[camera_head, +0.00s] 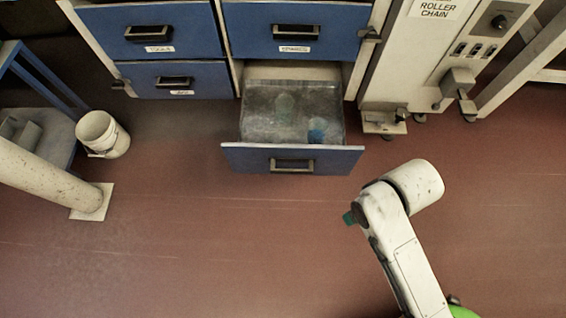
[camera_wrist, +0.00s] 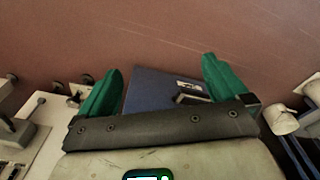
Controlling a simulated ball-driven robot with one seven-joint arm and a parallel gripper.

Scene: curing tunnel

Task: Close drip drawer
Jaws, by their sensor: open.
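The drip drawer (camera_head: 235,158) is pulled out from the bottom of the blue cabinet in the head view. Its blue front has a dark handle (camera_head: 292,165), and a greenish and a blue item lie inside. In the wrist view, part of a blue front (camera_wrist: 150,90) with a handle shows between and beyond my fingers. My gripper (camera_wrist: 160,85) has two green fingers spread wide apart with nothing between them. In the head view a green fingertip (camera_head: 349,217) shows at the end of my arm, right of and nearer than the drawer front, apart from it.
Closed blue drawers (camera_head: 160,32) surround the open one. A machine labelled ROLLER CHAIN (camera_head: 410,60) stands to the right. A white bucket (camera_head: 101,134) and a pale post (camera_head: 45,178) are at the left. The red floor (camera_head: 210,240) before the drawer is clear.

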